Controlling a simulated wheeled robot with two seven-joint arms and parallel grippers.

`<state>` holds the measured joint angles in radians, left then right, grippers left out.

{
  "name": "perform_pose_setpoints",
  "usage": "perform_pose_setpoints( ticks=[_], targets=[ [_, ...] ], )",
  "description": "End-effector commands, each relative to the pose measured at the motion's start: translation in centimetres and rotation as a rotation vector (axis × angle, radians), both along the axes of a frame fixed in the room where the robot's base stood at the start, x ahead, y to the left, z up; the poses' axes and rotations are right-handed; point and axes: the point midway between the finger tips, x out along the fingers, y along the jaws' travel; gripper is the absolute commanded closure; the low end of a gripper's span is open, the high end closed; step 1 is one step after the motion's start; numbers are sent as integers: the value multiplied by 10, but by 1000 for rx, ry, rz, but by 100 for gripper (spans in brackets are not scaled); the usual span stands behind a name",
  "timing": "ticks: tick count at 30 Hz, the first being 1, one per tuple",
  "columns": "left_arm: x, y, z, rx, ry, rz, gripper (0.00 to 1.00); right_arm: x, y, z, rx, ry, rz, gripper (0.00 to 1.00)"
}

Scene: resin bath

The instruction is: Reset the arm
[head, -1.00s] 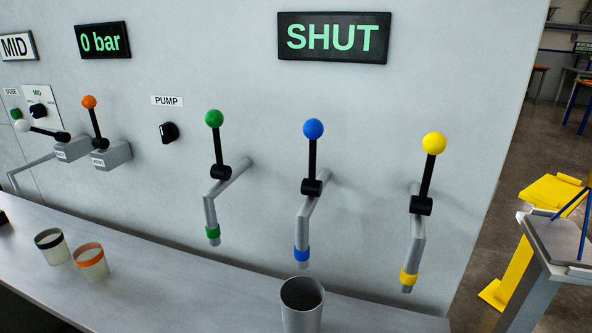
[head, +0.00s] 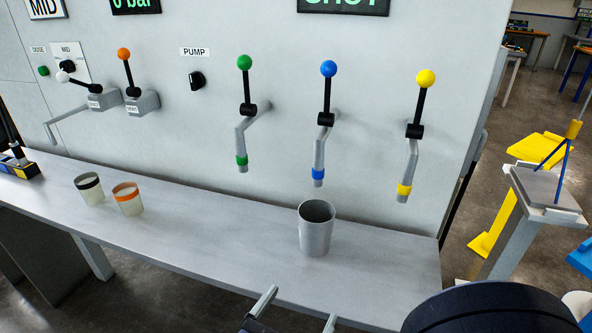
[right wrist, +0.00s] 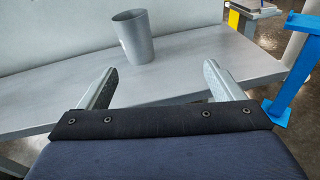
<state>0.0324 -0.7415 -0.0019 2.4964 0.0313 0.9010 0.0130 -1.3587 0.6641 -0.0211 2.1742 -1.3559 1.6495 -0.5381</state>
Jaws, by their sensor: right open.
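My right gripper (head: 298,308) is at the bottom of the head view, in front of the bench's front edge. Its two fingers are apart with nothing between them. In the right wrist view the open fingers (right wrist: 160,88) point toward the bench, and a grey metal cup (right wrist: 133,36) stands beyond them. In the head view that cup (head: 316,228) stands upright on the bench, below and near the blue-banded spout (head: 318,172). My left gripper is not in view.
The grey bench (head: 235,245) is mostly clear. Two pale cups, one black-rimmed (head: 90,190) and one orange-rimmed (head: 128,200), stand to the left. Green (head: 244,62), blue (head: 328,68) and yellow (head: 426,76) knobbed levers stand upright on the wall. A yellow stand (head: 515,200) is at right.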

Motion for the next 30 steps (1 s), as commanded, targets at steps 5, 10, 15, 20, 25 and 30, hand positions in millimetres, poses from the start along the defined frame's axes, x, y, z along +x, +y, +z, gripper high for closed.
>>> perform_pose_setpoints(
  ticks=[5, 10, 15, 20, 25, 30],
  targets=[
    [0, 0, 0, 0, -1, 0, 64, 8, -37, -7, 124, 79, -131, 13],
    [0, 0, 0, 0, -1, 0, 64, 9, -90, -21, 330, 184, -340, 13],
    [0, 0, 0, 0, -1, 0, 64, -8, -148, -42, 646, 287, -640, 13],
    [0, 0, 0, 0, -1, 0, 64, -48, -192, -65, 1141, 327, -1064, 13],
    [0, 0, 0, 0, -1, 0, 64, -80, -201, -68, 1742, 208, -1490, 13],
    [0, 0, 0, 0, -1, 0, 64, -84, -201, -52, 2253, -30, -1746, 13]
  ],
)
